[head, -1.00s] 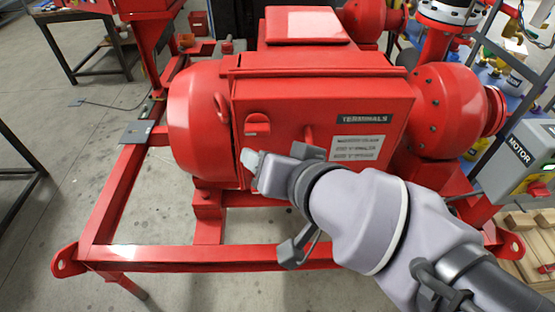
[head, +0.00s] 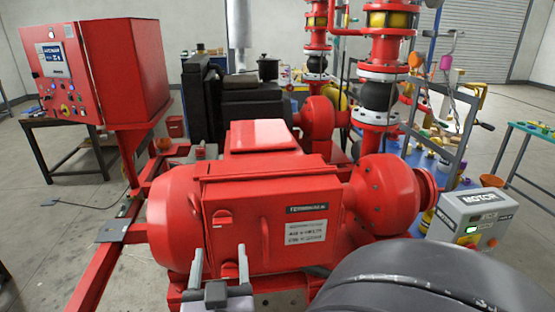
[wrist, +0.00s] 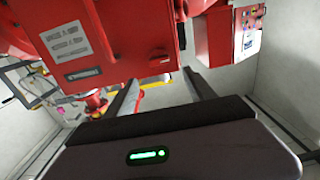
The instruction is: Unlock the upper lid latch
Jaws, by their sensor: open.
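The red terminal box (head: 255,250) has a lid marked TERMINALS. A small red latch (head: 222,215) sits on the lid's upper left, with a vertical red handle (head: 265,235) to its right. My gripper (head: 219,256) is open and empty, its two grey fingers pointing up below the latch in the head view. In the wrist view the box (wrist: 110,40) appears upside down beyond my spread gripper fingers (wrist: 162,88). I cannot tell the gap to the lid. My gripper hides the lid's lower left corner.
A red control panel (head: 95,70) stands at the back left. A grey MOTOR box (head: 470,225) stands at the right. Red pump piping (head: 380,90) rises behind the terminal box. The red skid frame (head: 90,270) runs along the left.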

